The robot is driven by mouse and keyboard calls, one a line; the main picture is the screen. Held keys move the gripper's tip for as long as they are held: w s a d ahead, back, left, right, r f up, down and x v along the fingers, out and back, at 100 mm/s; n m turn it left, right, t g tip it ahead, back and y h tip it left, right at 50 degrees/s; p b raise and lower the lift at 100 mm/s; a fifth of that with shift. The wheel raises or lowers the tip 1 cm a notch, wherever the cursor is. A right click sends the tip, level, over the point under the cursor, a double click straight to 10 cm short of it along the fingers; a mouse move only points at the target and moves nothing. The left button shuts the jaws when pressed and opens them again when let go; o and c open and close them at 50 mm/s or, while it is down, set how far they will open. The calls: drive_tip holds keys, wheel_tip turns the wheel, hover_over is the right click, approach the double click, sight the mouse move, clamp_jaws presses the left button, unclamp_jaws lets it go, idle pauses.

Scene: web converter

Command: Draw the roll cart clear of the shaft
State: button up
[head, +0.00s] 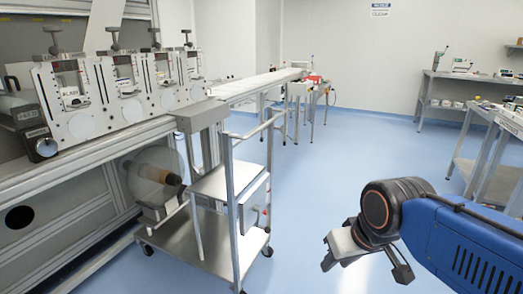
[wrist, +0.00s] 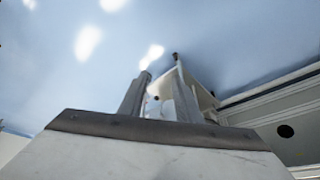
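The roll cart (head: 212,243) is a steel trolley with a tall tubular handle frame on its right side, standing on castors against the front of the machine. A clear film roll with a brown core (head: 167,179) sits just left of the cart's upper shelf, at the machine's lower front. The shaft itself is hidden or cannot be told from the core. My gripper (head: 366,266) is at lower right, apart from the cart with bare floor between.
The web converter (head: 110,100) fills the left side, with a long conveyor (head: 255,84) running back. Side benches (head: 470,75) stand at the right. A small table with red items (head: 312,85) is at the back. Blue floor (head: 345,150) is clear in the middle.

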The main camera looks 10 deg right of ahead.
drive_tip(key=w+a+r+m+t+y, duration=0.1)
drive_tip(key=w+a+r+y, duration=0.15)
drive_tip(key=w, duration=0.45)
drive_tip(key=w+a+r+m+y, duration=0.2)
drive_tip(key=w+r, duration=0.2)
drive_tip(key=w, duration=0.2)
drive_tip(key=w+a+r+m+t+y, duration=0.1)
drive_tip(key=w+a+r+y, duration=0.15)
drive_tip(key=w, duration=0.45)
drive_tip(key=w+d+r+m+t, duration=0.2)
drive_tip(key=w+d+r, duration=0.15)
drive_tip(key=w, duration=0.45)
drive_tip(key=w+d+r+m+t, duration=0.3)
drive_tip(key=w+d, duration=0.2)
drive_tip(key=w, duration=0.2)
drive_tip(key=w+d+r+m+t, duration=0.2)
drive_tip(key=w+d+r, duration=0.15)
drive_tip(key=w, duration=0.45)
drive_tip(key=x, duration=1.7)
drive_tip(key=shift+w, duration=0.2)
clamp_jaws()
